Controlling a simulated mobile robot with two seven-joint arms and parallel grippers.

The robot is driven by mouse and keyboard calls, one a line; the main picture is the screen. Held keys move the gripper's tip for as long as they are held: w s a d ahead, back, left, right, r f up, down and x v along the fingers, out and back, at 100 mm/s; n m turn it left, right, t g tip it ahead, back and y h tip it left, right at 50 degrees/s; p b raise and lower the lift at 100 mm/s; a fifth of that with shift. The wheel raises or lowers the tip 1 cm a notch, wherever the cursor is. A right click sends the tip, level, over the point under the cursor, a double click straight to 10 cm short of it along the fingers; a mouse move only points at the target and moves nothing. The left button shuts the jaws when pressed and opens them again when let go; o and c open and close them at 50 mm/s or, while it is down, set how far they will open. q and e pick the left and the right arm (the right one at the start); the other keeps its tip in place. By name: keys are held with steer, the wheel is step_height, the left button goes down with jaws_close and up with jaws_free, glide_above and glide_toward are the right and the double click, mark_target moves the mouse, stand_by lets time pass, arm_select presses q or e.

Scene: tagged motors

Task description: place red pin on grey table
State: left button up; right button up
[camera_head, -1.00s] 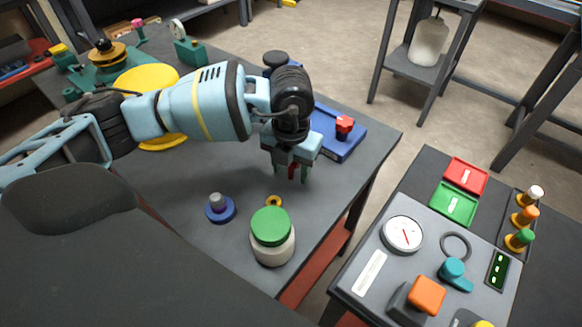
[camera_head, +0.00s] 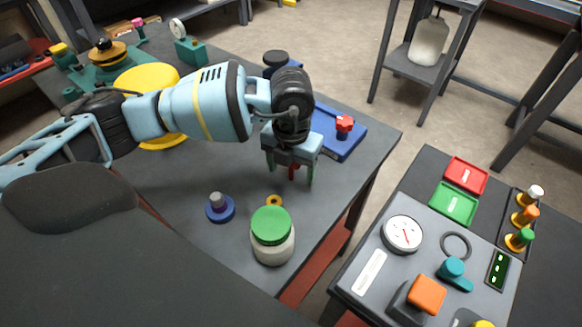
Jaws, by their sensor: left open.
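The red pin (camera_head: 292,173) is a small red piece between the fingers of my left gripper, over the grey table; its upper part is hidden by the gripper. My left gripper (camera_head: 291,177) points down and is open, with a finger apart from the pin on each side. The pin looks upright and seems to stand on the grey table (camera_head: 185,178), though its foot is small and hard to make out. My right gripper is not in view.
A jar with a green lid (camera_head: 272,236), a yellow ring (camera_head: 274,201) and a blue base with a grey peg (camera_head: 220,208) are in front of the gripper. A blue plate with a red knob (camera_head: 344,124) is behind right. A control panel (camera_head: 385,262) stands right.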

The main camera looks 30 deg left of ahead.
arm_select(q)
step_height(320, 180, up, 12)
steer(key=shift+r, duration=0.1)
steer(key=shift+p, duration=0.3)
